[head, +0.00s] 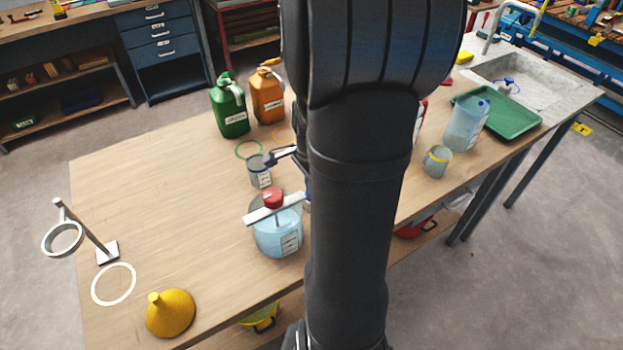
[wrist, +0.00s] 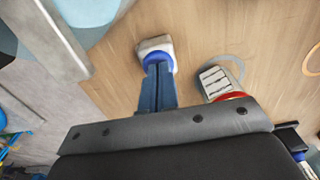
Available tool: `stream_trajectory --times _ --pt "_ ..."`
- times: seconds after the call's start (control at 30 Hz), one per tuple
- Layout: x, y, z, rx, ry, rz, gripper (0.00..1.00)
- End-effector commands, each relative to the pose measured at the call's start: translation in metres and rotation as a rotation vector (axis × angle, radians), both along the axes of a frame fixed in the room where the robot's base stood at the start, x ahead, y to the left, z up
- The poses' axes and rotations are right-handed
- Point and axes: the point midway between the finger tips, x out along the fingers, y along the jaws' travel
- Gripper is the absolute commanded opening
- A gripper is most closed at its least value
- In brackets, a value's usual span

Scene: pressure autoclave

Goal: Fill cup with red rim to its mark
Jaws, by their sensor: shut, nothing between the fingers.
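In the wrist view a cup with a red rim (wrist: 232,97) and a white scale label stands on the table, its near side cut off by my gripper's body. I cannot pick it out in the head view. My gripper (wrist: 158,72) is shut and empty, with its fingertips in front of a pale object with a blue rim (wrist: 153,46); contact cannot be told. In the head view a grey cup with a dark rim and scale label (head: 260,174) stands left of my arm, which hides much of the gripper.
A light blue vessel with a red cap (head: 278,232) and white bar stands near the front. Green (head: 229,108) and orange (head: 267,95) jugs stand behind. The left tabletop is largely clear.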

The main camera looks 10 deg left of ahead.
Motion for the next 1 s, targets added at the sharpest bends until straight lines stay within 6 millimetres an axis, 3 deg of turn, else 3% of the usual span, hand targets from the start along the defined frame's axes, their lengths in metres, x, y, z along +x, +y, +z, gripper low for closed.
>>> stream_trajectory --times 0.27,0.43,0.8,1.0 --pt "-0.006 -0.002 -0.006 -0.007 0.018 0.000 0.00" --pt "-0.005 -0.002 0.007 -0.005 0.013 0.000 0.00" --pt "-0.001 0.000 0.092 0.001 -0.003 0.000 0.00" --pt "-0.001 0.000 0.126 0.001 -0.002 0.000 0.00"
